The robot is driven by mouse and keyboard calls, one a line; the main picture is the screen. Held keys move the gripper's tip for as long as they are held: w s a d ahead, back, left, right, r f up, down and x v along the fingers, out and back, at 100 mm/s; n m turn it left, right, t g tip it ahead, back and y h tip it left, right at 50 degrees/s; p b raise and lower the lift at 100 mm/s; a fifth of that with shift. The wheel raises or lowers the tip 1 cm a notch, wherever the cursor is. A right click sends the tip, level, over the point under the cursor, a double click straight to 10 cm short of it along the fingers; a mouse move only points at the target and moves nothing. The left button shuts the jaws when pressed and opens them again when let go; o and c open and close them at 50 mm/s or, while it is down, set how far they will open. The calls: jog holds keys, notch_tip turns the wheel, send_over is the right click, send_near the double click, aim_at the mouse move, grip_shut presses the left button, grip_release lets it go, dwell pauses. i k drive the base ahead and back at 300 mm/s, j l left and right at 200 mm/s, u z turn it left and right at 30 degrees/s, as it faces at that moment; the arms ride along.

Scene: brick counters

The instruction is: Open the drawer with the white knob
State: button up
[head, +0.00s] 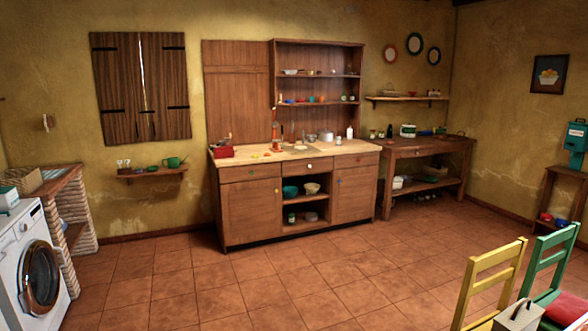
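A wooden kitchen cabinet (250,208) stands against the back wall, across the floor from me. Under its worktop is a row of drawers. The middle drawer (294,170) has a small pale knob (309,166) that looks white, and it appears closed. The left drawer (240,174) and the right drawer (352,160) also look shut; their knob colours are too small to tell surely. My gripper is not visible in the head view.
Open tiled floor (240,280) lies before the cabinet. A white washing machine (30,265) is at the left. Yellow (485,280) and green (552,255) chairs stand at the lower right. A wooden side table (415,150) adjoins the cabinet's right.

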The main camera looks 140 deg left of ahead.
aim_at(299, 159)
jog(key=u, duration=4.55)
jog(key=i+z, duration=0.1)
jog(key=i, duration=2.25)
jog(key=i+l, duration=0.1)
jog(key=i, duration=4.35)
jog(key=u, duration=0.05)
